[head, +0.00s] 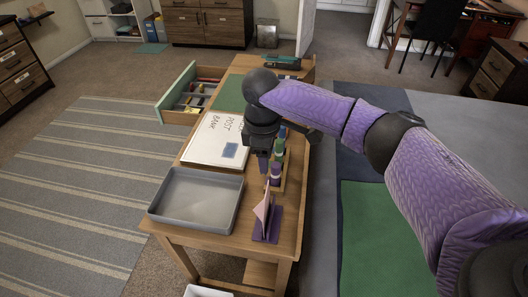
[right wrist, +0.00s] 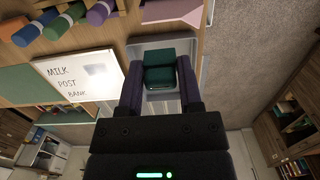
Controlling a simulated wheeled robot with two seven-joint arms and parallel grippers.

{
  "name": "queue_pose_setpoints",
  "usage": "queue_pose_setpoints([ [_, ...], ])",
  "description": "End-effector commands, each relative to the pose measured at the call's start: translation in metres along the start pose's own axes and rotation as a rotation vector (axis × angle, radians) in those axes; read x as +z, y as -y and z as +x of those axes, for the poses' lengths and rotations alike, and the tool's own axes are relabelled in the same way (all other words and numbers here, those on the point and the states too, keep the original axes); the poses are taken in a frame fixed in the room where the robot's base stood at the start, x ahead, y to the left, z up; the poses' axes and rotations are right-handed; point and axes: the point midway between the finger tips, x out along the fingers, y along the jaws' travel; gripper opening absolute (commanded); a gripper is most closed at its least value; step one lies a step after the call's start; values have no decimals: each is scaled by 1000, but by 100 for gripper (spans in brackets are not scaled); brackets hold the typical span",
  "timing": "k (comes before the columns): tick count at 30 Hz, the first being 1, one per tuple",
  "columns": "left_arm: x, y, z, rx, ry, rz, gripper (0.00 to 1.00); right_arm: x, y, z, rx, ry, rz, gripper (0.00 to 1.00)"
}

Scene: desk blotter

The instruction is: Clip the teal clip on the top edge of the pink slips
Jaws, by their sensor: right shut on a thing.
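The teal clip (right wrist: 160,75) shows in the right wrist view between the two fingers of my right gripper (right wrist: 158,68), which is shut on it. In the head view my right gripper (head: 268,168) is above the desk, behind the pink slips, and hides the clip. The pink slips (head: 262,207) stand upright in a purple holder (head: 271,228) near the front right of the desk. In the right wrist view the pink slips (right wrist: 170,10) show at the top edge, apart from the clip. My left gripper is not in view.
A grey tray (head: 154,215) sits left of the slips. A lettered white board (head: 207,150) lies behind it. A rack of coloured cylinders (head: 277,172) stands close to my right gripper. An open drawer (head: 164,116) juts out on the left.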

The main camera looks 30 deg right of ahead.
Motion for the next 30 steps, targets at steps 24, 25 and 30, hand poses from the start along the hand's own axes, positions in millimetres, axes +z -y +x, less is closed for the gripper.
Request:
queue_pose_setpoints([
  [24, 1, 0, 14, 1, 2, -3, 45, 2, 0, 57, -1, -1, 1, 0],
  [25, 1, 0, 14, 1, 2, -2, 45, 2, 0, 57, -1, -1, 1, 0],
  [30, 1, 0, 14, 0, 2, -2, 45, 2, 0, 57, -1, -1, 1, 0],
])
